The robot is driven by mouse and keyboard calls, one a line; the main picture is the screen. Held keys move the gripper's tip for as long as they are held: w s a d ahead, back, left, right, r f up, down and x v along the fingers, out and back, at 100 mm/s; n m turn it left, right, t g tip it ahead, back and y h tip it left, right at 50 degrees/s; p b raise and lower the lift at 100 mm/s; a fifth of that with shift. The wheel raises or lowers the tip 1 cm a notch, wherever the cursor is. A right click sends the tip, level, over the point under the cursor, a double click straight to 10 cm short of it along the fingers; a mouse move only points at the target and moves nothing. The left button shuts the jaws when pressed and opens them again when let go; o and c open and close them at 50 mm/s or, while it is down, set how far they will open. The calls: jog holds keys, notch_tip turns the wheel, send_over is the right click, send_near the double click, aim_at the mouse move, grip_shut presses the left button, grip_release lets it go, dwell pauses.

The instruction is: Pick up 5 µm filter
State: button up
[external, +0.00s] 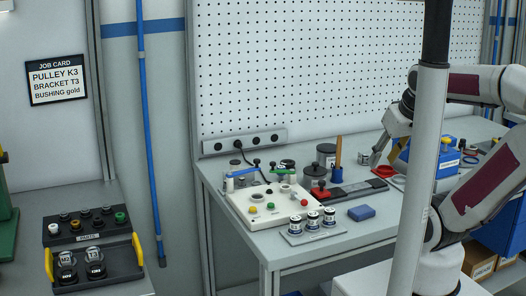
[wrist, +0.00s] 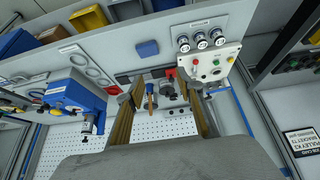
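Three small labelled filter canisters with dark caps stand upright in a row on a small light plate (external: 289,237) at the front of the bench. They are the left canister (external: 295,225), the middle canister (external: 312,221) and the right canister (external: 329,217). In the wrist view the row is at the top right, with its middle canister (wrist: 201,41). The labels are too small to tell which reads 5 µm. My gripper (external: 386,152) is above the bench, to the right of and behind the canisters. In the wrist view my gripper (wrist: 165,95) has its fingers apart with nothing held between them.
A white fixture (external: 262,214) with coloured buttons stands behind and left of the canisters. A blue block (external: 361,212) lies to their right. A wooden-handled tool (external: 338,152), a red-topped part (external: 319,190) and a blue machine (external: 424,158) stand farther back. The front bench edge is clear.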

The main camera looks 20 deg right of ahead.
jog(key=w+d+r+t, duration=0.15)
jog(key=w+r, duration=0.25)
jog(key=w, duration=0.7)
jog(key=w+d+r+n+t+h, duration=0.1)
jog(key=w+r+t, duration=0.25)
jog(key=w, duration=0.75)
jog(key=w+d+r+t, duration=0.1)
jog(key=w+r, duration=0.3)
jog(key=w, duration=0.6)
jog(key=w+a+f+n+t+y, duration=0.1)
jog(key=w+a+n+y, duration=0.15)
jog(key=w, duration=0.55)
jog(key=w+a+n+t+y, duration=0.1)
jog(key=w+a, duration=0.3)
jog(key=w, duration=0.4)
jog(key=w+a+f+n+y, duration=0.3)
jog(key=w+a+f+y, duration=0.1)
jog(key=w+a+f, duration=0.15)
jog(key=a+f+n+g+y, duration=0.2)
jog(key=a+f+g, duration=0.1)
jog(key=f, duration=0.5)
jog(key=a+f+n+g+y, duration=0.1)
jog(key=a+f+g+y, duration=0.2)
jog(key=a+f, duration=0.2)
notch_tip(320, 180, down, 4)
jog(key=shift+s+a+r+n, duration=0.2)
jog(key=shift+s+r+n, duration=0.05)
jog(key=shift+s+n, duration=0.15)
jog(key=shift+f, duration=1.75)
